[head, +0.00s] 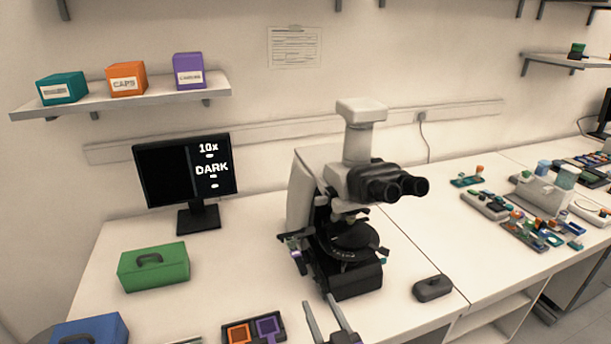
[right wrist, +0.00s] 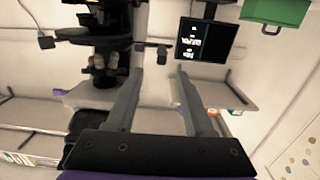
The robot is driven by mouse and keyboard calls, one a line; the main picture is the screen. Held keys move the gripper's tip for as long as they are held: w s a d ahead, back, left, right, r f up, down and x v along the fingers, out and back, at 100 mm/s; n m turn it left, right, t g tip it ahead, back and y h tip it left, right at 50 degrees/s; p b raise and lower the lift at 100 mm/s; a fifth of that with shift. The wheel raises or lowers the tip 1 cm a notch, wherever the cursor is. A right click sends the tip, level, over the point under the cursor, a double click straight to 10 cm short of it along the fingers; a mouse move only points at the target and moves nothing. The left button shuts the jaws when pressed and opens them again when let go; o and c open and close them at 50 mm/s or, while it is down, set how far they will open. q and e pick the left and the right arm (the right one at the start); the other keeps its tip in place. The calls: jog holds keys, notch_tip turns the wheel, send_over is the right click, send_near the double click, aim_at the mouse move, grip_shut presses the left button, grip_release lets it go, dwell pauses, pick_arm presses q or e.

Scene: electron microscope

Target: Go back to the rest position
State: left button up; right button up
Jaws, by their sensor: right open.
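My right gripper (head: 326,318) is at the bottom of the head view, just in front of the microscope's base. Its two grey fingers stand apart with nothing between them; they also show in the right wrist view (right wrist: 160,75). The white and black microscope (head: 352,200) stands on the bench. It appears upside down in the right wrist view (right wrist: 105,45), left of the fingers. My left gripper is in neither view.
The monitor (head: 187,172) reads "10x DARK". A green case (head: 153,267), a blue case (head: 90,330) and a dark tray (head: 253,329) with orange and purple pieces are to the left. A dark small block (head: 432,288) lies right of the microscope. Parts crowd the right bench.

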jog(key=s+d+m+g+h+p, duration=0.1)
jog(key=s+d+g+h+p, duration=0.1)
jog(key=s+d+g+p, duration=0.3)
jog(key=s+d+f+m+g+h+p, duration=0.1)
jog(key=s+d+g+p, duration=0.4)
jog(key=s, duration=0.8)
jog(key=d+m+g+h, duration=0.1)
jog(key=d+h, duration=0.1)
jog(key=d, duration=0.1)
jog(key=shift+s+d+f, duration=0.2)
jog(key=shift+s+d, duration=0.15)
